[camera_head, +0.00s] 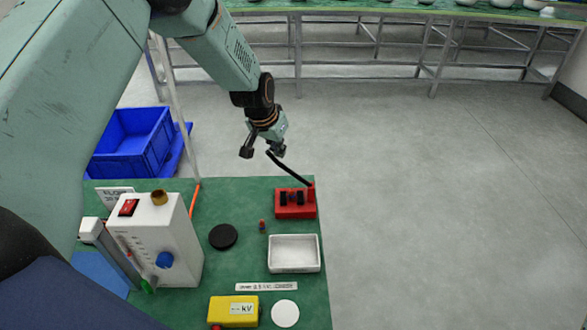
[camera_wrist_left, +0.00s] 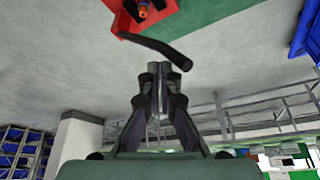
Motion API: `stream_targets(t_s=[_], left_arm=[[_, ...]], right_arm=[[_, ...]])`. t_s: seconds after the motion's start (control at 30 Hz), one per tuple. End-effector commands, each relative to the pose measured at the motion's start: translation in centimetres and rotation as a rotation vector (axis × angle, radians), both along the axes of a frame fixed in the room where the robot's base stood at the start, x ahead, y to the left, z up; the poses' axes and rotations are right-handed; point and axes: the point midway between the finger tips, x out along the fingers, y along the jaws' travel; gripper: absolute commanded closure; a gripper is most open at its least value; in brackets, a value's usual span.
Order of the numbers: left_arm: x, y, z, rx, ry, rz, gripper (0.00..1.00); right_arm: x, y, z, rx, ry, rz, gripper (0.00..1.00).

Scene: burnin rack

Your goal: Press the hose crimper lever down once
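The hose crimper (camera_head: 296,204) is a small red block with dark parts, at the far right corner of the green bench top. Its black lever (camera_head: 289,169) rises at a slant from the block's right side towards the upper left. In the left wrist view the lever (camera_wrist_left: 160,47) lies just beyond my fingers, with part of the red crimper (camera_wrist_left: 115,12) above. My left gripper (camera_head: 262,152) is near the lever's free end, with no clear contact. Its fingers look spread in the head view but close together in the wrist view. My right gripper is not in view.
A white device (camera_head: 168,240) with a red switch stands on the left. A black disc (camera_head: 223,236), a white tray (camera_head: 293,267) and a yellow kV box (camera_head: 222,311) are nearer. A blue crate (camera_head: 130,143) is beyond the bench; open floor (camera_head: 440,200) lies right.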

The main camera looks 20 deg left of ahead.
Motion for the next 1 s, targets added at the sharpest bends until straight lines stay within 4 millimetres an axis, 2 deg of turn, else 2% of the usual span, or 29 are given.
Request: stream_targets(t_s=[0.3, 0.53, 1.0], left_arm=[[-0.2, -0.1, -1.4, -0.001, 0.006, 0.001, 1.0], [-0.2, 0.0, -1.7, -0.001, 0.006, 0.001, 1.0], [-0.8, 1.2, -3.0, -0.002, 0.006, 0.0, 1.0]], right_arm=[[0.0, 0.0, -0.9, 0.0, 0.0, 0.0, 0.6], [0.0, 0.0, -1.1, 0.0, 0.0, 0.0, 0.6], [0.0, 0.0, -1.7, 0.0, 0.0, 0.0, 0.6]])
